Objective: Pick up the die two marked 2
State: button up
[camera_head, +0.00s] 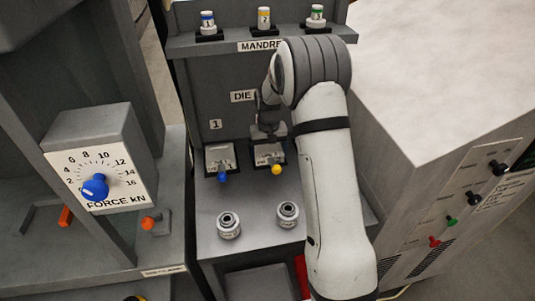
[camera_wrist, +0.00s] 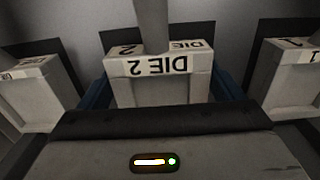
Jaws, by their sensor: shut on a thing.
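The die two (camera_head: 268,156) is a pale block at the right-hand slot of the grey stand in the head view, above a yellow knob. In the wrist view the die two (camera_wrist: 158,67) shows its label "DIE 2" upside down. My gripper (camera_head: 268,133) reaches down over it from above, partly hidden by my arm. In the wrist view my gripper (camera_wrist: 162,92) has its blue fingers on both sides of the die, shut on it. I cannot tell whether the die touches its seat.
Die one (camera_head: 220,158) stands close left, above a blue knob (camera_head: 223,177). Another die (camera_wrist: 30,85) stands on the other side in the wrist view. Two round metal pieces (camera_head: 228,225) sit on the ledge in front. Several mandrels (camera_head: 264,18) stand on the shelf above.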

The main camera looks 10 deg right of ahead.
jog(key=c, duration=0.7)
jog(key=shift+w+r, duration=0.1)
jog(key=shift+c, duration=0.7)
jog(key=shift+r, duration=0.15)
